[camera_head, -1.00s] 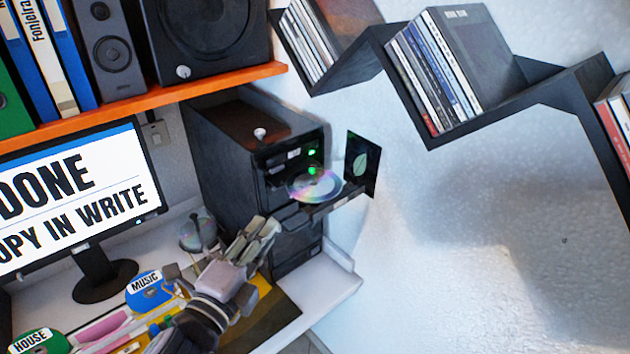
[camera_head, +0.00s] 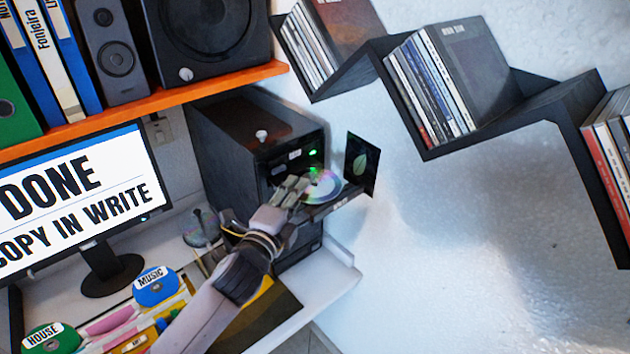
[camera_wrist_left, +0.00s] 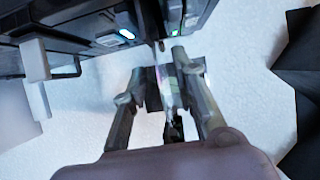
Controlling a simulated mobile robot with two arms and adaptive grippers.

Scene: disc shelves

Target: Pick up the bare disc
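A bare shiny disc (camera_head: 323,186) lies on the pulled-out tray (camera_head: 335,203) of the black computer tower. My left gripper (camera_head: 294,184) is at the disc's left edge in the head view and covers part of it. In the left wrist view the disc (camera_wrist_left: 166,86) shows nearly edge-on between the two spread fingers of my left gripper (camera_wrist_left: 160,64). The fingers look open, with gaps beside the disc; I cannot tell if either touches it. My right gripper is not in view.
The black tower (camera_head: 250,130) stands behind the tray. A dark card with a green leaf (camera_head: 362,164) stands right beside the disc. A monitor (camera_head: 75,200), a clear disc spindle (camera_head: 200,228) and labelled boxes are at the left. Dark zigzag shelves (camera_head: 480,130) hang at upper right.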

